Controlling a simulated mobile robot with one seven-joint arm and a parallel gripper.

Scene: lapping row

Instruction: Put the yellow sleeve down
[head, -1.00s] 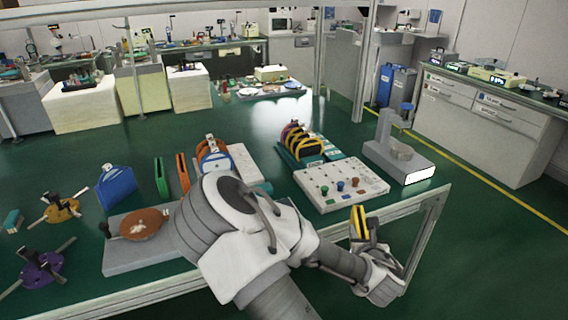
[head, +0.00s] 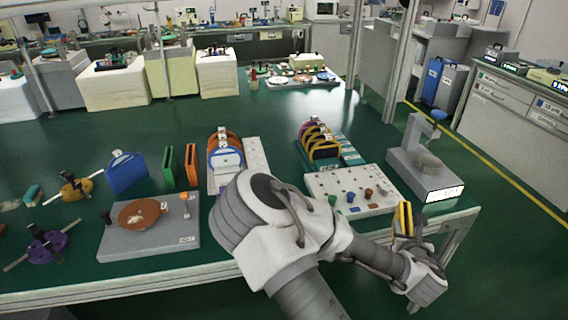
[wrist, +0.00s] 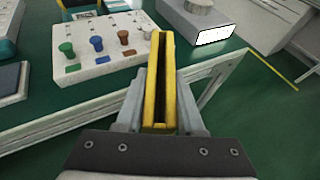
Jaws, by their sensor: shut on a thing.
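The yellow sleeve (head: 404,218) is a flat yellow piece with a dark slot. In the wrist view the yellow sleeve (wrist: 159,85) stands upright between the two fingers of my gripper (wrist: 160,118), which is shut on it. In the head view my gripper (head: 407,240) is at the front right edge of the green table, beside the white peg board. The fingers hide the sleeve's lower sides. Whether the sleeve's lower end touches anything cannot be told.
The white board (head: 345,187) with coloured pegs lies just beyond my gripper. A grey stand with a lit display (head: 444,193) is to its right. A grey block with a brown disc (head: 148,228) stands at left.

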